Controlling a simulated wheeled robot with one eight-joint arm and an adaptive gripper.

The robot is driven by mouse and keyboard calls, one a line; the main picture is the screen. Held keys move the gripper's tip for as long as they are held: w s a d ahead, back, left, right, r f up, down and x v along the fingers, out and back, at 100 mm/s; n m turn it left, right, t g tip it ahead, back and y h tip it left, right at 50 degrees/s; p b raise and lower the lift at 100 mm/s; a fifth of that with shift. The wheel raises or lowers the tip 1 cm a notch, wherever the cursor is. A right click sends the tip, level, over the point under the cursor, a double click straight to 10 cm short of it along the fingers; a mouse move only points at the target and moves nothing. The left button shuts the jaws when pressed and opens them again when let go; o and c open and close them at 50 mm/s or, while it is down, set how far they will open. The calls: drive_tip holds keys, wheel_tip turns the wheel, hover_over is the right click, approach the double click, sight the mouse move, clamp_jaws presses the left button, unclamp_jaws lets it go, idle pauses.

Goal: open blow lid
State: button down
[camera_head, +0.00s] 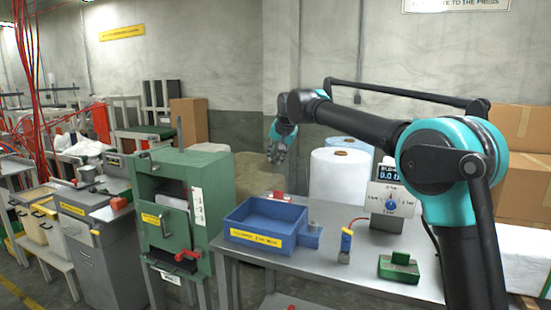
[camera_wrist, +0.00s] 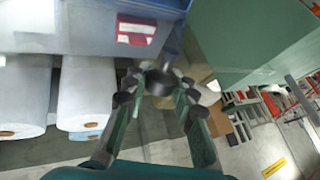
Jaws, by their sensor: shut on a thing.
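My gripper (camera_head: 280,150) hangs above and behind the blue tray (camera_head: 240,238) on the table, its fingers downward. In the wrist view, my gripper (camera_wrist: 157,97) is shut on a dark round knob (camera_wrist: 159,82) that sits between its fingertips. A blue-grey bar (camera_wrist: 172,48) seems to lead from the knob toward the tray side. What the knob belongs to is unclear, and I see no part clearly marked as a blow lid. The tray carries a red piece (camera_head: 278,196) at its rear, also seen in the wrist view (camera_wrist: 135,30).
The green cabinet (camera_head: 160,185) with a red handle stands left of the table. White rolls (camera_head: 335,175) stand behind the table. A digital meter (camera_head: 390,200), a small yellow-blue tool (camera_head: 345,247) and a green block (camera_head: 399,267) are on the table. Cardboard boxes (camera_head: 515,160) are at right.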

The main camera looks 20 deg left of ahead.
drive_tip(key=shift+w+d, duration=0.1)
drive_tip(key=c, duration=1.2)
unclamp_jaws()
drive_tip(key=v, duration=1.2)
